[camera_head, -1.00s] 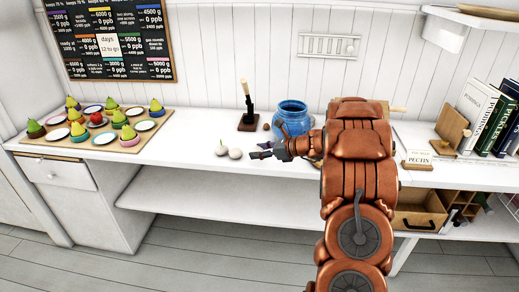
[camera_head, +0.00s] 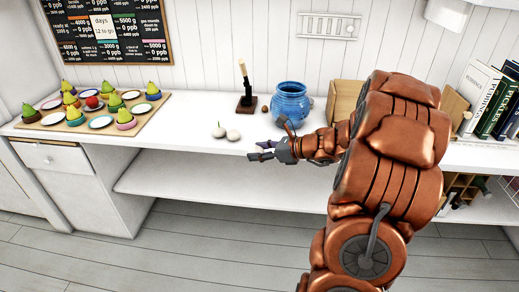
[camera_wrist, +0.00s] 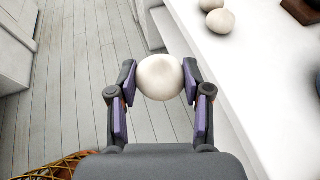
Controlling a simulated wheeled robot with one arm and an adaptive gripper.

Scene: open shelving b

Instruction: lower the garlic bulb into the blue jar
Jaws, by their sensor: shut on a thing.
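The garlic bulb (camera_wrist: 160,77) is pale, round and smooth, held between my two fingertips in the wrist view. My gripper (camera_wrist: 160,80) is shut on it, with a finger on either side. Floor shows below the bulb, just off the counter's front edge. In the head view my gripper (camera_head: 262,151) is at the counter's front edge, left of and nearer than the blue jar; the held bulb is hard to make out there. The blue jar (camera_head: 290,103) stands upright on the counter, its mouth facing up.
Two more pale bulbs (camera_head: 233,135) lie on the counter (camera_head: 185,120), left of my gripper. A dark stand with a pale-topped upright (camera_head: 245,85) is left of the jar. A board with pears and plates (camera_head: 85,118) is at left. Books (camera_head: 495,105) are at right.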

